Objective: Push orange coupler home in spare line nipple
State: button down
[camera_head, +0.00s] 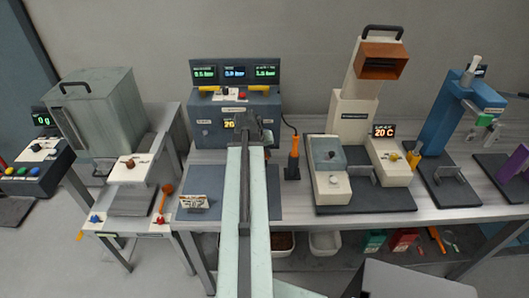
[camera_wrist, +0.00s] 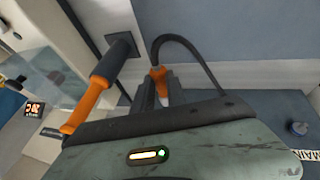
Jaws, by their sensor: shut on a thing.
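In the wrist view the orange coupler (camera_wrist: 158,74) sits between the fingers of my gripper (camera_wrist: 160,88), which is shut on it. A black hose (camera_wrist: 190,48) loops away from the coupler. In the head view my gripper (camera_head: 246,130) is at the front of the grey-blue console (camera_head: 207,130) and hides the coupler. I cannot make out the spare line nipple; it may lie behind my gripper. I cannot tell whether the coupler touches it. A round dark fitting (camera_wrist: 298,128) beside a "MAIN" label (camera_wrist: 308,155) shows at right in the wrist view.
An orange-and-black hand tool (camera_head: 293,158) stands just right of my gripper; it is also close at left in the wrist view (camera_wrist: 95,90). A cream machine (camera_head: 352,112) stands further right. A small labelled block (camera_head: 193,202) lies at the bench's left front.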

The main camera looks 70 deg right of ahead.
jog(key=shift+w+d, duration=0.3)
jog(key=shift+d, duration=0.6)
jog(key=shift+w+d, duration=0.35)
jog(key=shift+d, duration=0.5)
jog(key=shift+w+d, duration=0.3)
jog(key=shift+d, duration=0.6)
jog(key=shift+w+d, duration=0.3)
jog(key=shift+d, duration=0.45)
jog(key=shift+w+d, duration=0.25)
jog(key=shift+d, duration=0.45)
jog(key=c, duration=1.3)
grip_release()
jog(key=p+v, duration=0.7)
jog(key=v, duration=0.1)
jog(key=shift+f, duration=0.1)
